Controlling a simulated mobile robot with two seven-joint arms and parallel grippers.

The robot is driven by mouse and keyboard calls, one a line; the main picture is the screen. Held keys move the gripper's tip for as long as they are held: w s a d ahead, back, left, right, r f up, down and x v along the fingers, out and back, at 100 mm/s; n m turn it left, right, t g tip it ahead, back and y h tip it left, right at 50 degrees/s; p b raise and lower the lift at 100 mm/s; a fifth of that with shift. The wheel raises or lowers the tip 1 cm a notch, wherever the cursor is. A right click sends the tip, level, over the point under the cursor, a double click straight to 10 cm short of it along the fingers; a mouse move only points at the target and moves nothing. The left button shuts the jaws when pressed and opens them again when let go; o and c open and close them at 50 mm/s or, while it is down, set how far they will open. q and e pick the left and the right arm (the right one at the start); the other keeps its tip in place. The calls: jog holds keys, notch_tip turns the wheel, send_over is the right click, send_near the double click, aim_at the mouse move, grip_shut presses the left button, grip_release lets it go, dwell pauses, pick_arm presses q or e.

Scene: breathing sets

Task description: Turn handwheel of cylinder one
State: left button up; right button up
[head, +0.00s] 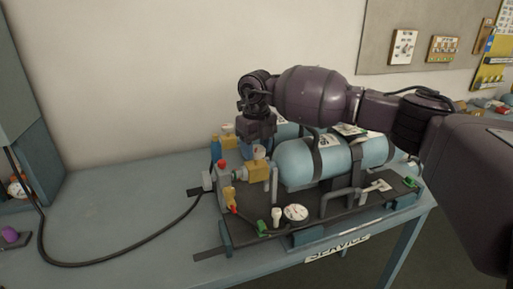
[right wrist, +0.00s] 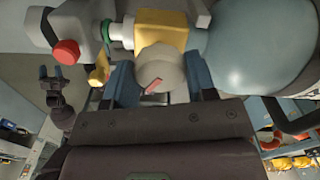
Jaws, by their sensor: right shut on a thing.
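The breathing set lies on a dark backplate (head: 335,215) on the table. Its near pale-blue cylinder (head: 300,163) has a yellow valve block (head: 258,170) at its left end. A pale round handwheel with a red mark (right wrist: 152,72) is at the valve block, which is also seen in the right wrist view (right wrist: 162,28). My right gripper (right wrist: 160,80) reaches in from above, with its blue fingers on either side of the handwheel, shut on it. In the head view the gripper (head: 257,146) hides part of the valve. My left gripper is not seen in the head view.
A second cylinder (head: 290,130) lies behind, partly hidden by my right arm. A red knob (right wrist: 66,52) is beside the valve. A gauge (head: 295,212) and a black hose (head: 130,246) are nearby. The left part of the table (head: 105,205) is mostly clear.

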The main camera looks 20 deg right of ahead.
aim_at(256, 148)
jog(key=o, duration=0.9)
notch_tip(256, 148, up, 11)
jog(key=shift+f, duration=0.1)
dwell(2.0)
